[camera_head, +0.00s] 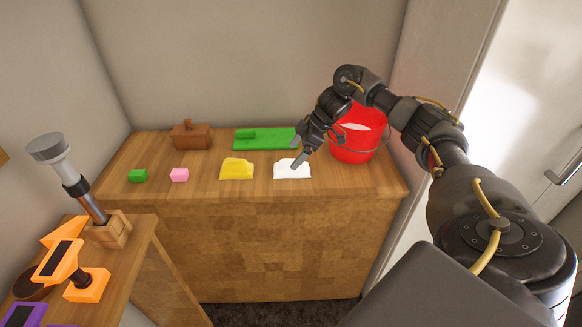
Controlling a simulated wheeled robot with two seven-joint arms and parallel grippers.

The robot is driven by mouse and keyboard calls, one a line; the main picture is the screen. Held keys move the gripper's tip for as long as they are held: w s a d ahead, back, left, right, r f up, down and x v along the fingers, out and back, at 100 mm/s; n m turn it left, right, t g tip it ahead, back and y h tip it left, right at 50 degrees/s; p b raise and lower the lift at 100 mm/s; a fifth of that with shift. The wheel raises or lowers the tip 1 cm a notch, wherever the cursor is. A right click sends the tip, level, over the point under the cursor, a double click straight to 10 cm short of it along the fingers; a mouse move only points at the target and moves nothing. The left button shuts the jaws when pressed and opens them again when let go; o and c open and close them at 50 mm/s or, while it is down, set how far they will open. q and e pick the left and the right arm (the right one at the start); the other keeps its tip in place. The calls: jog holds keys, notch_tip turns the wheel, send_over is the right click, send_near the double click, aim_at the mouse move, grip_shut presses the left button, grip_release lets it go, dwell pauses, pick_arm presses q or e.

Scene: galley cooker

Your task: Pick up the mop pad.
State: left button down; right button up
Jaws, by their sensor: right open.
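A white, soft-looking flat piece (291,173), which looks like the mop pad, lies near the front of the wooden counter (220,200). My right gripper (297,161) points down at its back right part, with a fingertip overlapping it in the picture. I cannot tell whether they touch. The gripper is open and nothing shows held in it. My left gripper is not in view.
A red bucket (354,148) with a wire handle stands just right of my right gripper. A green flat board-like thing (275,143) lies behind.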

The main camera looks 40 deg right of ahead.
aim_at(292, 159)
jog(key=shift+a, duration=0.15)
jog(key=shift+a+f, duration=0.15)
jog(key=shift+f, duration=0.2)
jog(key=x, duration=0.2)
jog(key=p+x, duration=0.1)
jog(key=shift+f, duration=0.45)
jog(key=shift+w+a+f, duration=0.15)
jog(key=shift+w+f, duration=0.05)
jog(key=shift+f, duration=0.1)
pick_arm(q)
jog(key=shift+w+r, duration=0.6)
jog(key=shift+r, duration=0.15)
pick_arm(e)
jog(key=c, duration=1.1)
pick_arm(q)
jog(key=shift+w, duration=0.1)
pick_arm(e)
jog(key=shift+o, duration=0.2)
jog(key=shift+r, duration=0.1)
